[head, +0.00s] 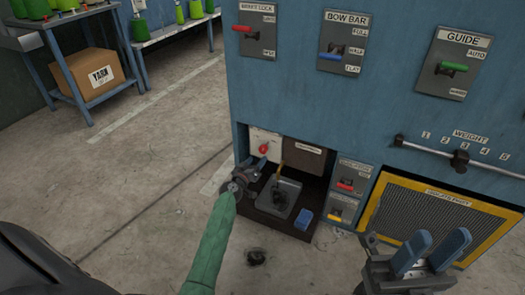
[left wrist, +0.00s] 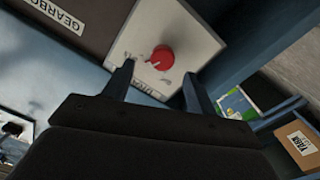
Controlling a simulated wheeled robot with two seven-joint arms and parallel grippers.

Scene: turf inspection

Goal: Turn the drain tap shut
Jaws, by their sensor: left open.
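The drain tap is a round red knob (head: 263,148) on a white panel (head: 258,137) inside the low opening of the blue machine. In the left wrist view the red knob (left wrist: 162,57) shows a small pale mark, and the white panel (left wrist: 180,30) has a partly hidden label. My left gripper (head: 260,168) is just in front of and below the knob in the head view. In the left wrist view my left gripper (left wrist: 157,78) has its fingers apart, with the knob beyond the gap and no visible contact. My right gripper (head: 430,248) has blue fingers apart, empty, at lower right.
A brown gearbox cover (head: 305,157) is beside the panel. Below are a dark tray (head: 262,208) with a grey container (head: 279,196), and a blue block (head: 303,220). A yellow-framed grille (head: 430,215) is at right. A yarn box (head: 90,75) sits on a shelf at left.

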